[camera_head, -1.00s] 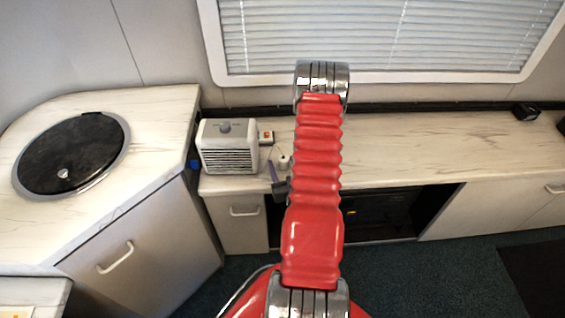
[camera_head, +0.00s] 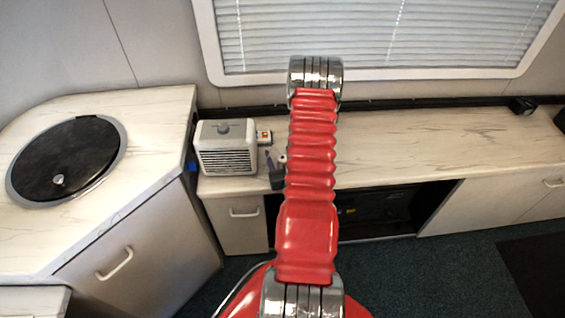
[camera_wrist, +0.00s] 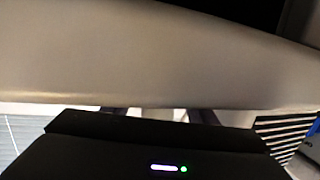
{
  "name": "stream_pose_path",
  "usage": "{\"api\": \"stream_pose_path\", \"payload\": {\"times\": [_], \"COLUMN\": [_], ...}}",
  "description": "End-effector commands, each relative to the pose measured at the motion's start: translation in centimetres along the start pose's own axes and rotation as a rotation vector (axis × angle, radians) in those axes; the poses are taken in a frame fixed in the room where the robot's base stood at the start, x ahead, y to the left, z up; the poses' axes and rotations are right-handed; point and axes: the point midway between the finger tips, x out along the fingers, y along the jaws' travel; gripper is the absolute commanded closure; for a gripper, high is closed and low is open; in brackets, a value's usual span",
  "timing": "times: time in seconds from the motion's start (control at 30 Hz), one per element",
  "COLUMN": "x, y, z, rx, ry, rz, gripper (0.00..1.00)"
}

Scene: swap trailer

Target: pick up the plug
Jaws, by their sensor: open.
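A small white object (camera_head: 283,159), which looks like the plug, lies on the pale counter to the right of the heater. My red arm hides part of it. My gripper (camera_head: 268,156) is open over the counter's front edge, left of the arm and just left of the white object. In the wrist view the tips of my gripper (camera_wrist: 160,113) show only in part beyond the dark wrist housing, apart from each other. I cannot make out the plug between them there.
A grey-white heater (camera_head: 226,148) stands left of my gripper, with a small box with a red switch (camera_head: 264,137) beside it. An open shelf (camera_head: 380,212) lies below. A black round lid (camera_head: 68,160) is at left.

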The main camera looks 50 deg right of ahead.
Motion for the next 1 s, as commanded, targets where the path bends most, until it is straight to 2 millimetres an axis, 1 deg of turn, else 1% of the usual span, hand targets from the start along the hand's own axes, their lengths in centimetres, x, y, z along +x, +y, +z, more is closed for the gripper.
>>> {"api": "stream_pose_path", "payload": {"times": [0.17, 0.8, 1.0], "x": [-0.03, -0.05, -0.04], "y": [0.09, 0.28, 0.31], "z": [0.0, 0.0, -0.01], "rx": [0.0, 0.001, 0.001], "ry": [0.0, 0.0, 0.0], "rz": [0.002, 0.005, 0.005], "gripper": [0.48, 0.92, 0.92]}}
